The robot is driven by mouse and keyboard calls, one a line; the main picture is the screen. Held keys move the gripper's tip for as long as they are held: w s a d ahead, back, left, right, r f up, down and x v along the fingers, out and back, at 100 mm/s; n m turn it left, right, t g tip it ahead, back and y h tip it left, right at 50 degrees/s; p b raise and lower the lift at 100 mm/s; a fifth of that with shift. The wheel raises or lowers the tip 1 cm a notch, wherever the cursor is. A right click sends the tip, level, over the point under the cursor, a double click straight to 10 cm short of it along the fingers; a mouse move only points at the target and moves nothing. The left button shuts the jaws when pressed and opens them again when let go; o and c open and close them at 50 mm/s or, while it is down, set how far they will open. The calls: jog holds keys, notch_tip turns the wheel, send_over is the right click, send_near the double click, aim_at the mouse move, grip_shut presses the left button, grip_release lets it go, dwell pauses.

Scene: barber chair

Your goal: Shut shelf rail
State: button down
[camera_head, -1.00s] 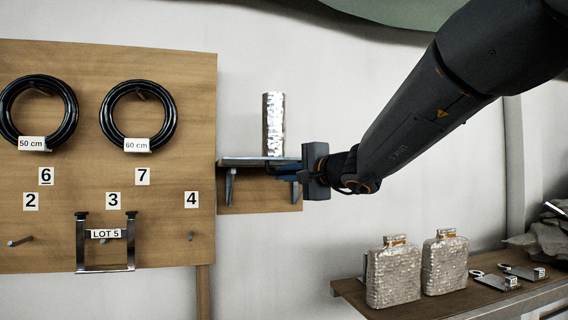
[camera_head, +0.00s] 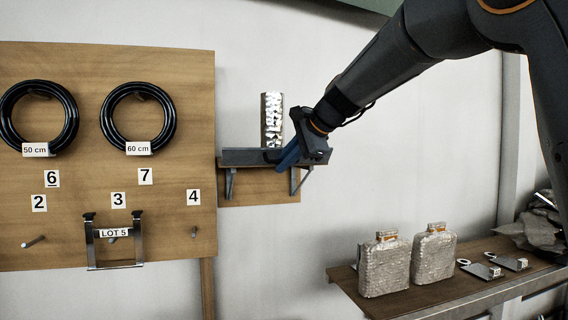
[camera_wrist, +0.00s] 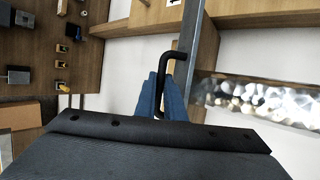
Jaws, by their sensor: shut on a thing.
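The wall shelf (camera_head: 262,182) carries a silver foil-wrapped cylinder (camera_head: 272,115), which stands upright. The shelf rail (camera_head: 240,157) is a grey bar along the shelf's front and covers the cylinder's foot. In the wrist view the rail (camera_wrist: 190,42) runs up the picture, with a bent black handle (camera_wrist: 162,60) on it. My gripper (camera_head: 284,160) reaches the rail from the upper right. Its blue fingers (camera_wrist: 163,88) are shut on the handle, one on each side. The cylinder (camera_wrist: 255,102) lies to the right of the fingers in the wrist view. The gripper hides the rail's right part.
A wooden board (camera_head: 85,180) with two black hose coils and a LOT 5 bracket (camera_head: 115,250) is left of the shelf. A lower bench (camera_head: 345,280) at right holds two silver wrapped packs (camera_head: 385,268) and metal plates. Bare wall lies between.

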aim_at(281, 148)
jog(key=shift+w+a+r+m+g+h, duration=0.15)
jog(key=shift+r+g+h, duration=0.25)
jog(key=shift+g, duration=0.45)
jog(key=shift+w+r+m+g+h, duration=0.25)
jog(key=shift+r+g, duration=0.15)
jog(key=shift+g, duration=0.4)
jog(key=shift+w+a+r+m+g+h, duration=0.15)
jog(key=shift+r+g+h, duration=0.25)
jog(key=shift+g, duration=0.45)
jog(key=shift+w+r+g, duration=0.2)
jog(key=shift+g, duration=0.3)
jog(key=c, duration=2.1)
grip_release()
jog(key=shift+a, duration=0.1)
jog(key=shift+r, duration=0.1)
